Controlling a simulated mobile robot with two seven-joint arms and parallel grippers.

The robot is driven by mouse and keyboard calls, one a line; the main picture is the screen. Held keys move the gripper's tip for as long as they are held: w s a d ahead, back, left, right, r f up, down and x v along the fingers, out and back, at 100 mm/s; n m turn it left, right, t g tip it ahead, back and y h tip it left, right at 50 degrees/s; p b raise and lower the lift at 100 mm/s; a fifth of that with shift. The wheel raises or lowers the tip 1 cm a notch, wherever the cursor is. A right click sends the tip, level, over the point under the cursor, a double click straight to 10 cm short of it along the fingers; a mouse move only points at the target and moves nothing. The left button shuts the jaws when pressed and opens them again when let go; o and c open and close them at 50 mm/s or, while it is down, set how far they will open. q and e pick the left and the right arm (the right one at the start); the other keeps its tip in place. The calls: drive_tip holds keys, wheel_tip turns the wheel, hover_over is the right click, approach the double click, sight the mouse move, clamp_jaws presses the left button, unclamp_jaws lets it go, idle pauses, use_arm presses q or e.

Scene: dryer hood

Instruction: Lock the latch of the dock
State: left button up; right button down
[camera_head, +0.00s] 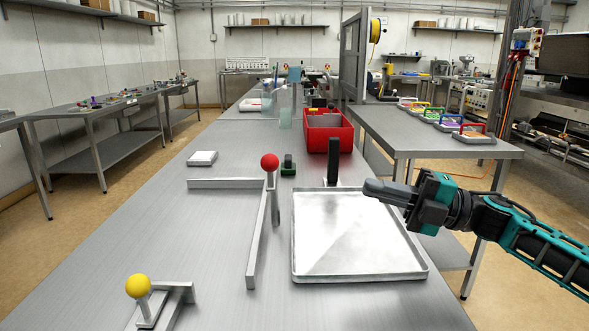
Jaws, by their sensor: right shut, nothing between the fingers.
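A shallow metal tray (355,240) lies on the steel bench, right of a metal rail (257,240). A red ball knob (270,161) tops a short post near the rail's far end, where a second rail (220,184) runs left. A yellow ball knob (138,286) sits on a post over a metal bracket (180,295) at the front left. I cannot tell which of these is the dock's latch. My right gripper (372,188) is shut and empty, above the tray's far right part, apart from both knobs. My left gripper is out of view.
A black upright piece (333,162) stands at the tray's far edge. Behind it is a red bin (328,131). A small green-black object (288,165) and a white block (202,158) lie farther back. The bench between the yellow knob and the rails is clear.

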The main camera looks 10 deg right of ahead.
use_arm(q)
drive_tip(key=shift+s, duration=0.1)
use_arm(e)
drive_tip(key=p, duration=0.1)
approach(272, 163)
drive_tip(key=w+a, duration=0.3)
drive_tip(key=a, duration=0.1)
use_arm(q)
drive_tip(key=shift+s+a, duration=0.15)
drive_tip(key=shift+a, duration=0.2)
use_arm(e)
drive_tip(key=shift+w+a+r, duration=0.3)
drive_tip(key=shift+a, duration=0.2)
use_arm(q)
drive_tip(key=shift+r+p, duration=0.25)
drive_tip(key=shift+p, duration=0.15)
use_arm(e)
drive_tip(key=shift+a, duration=0.1)
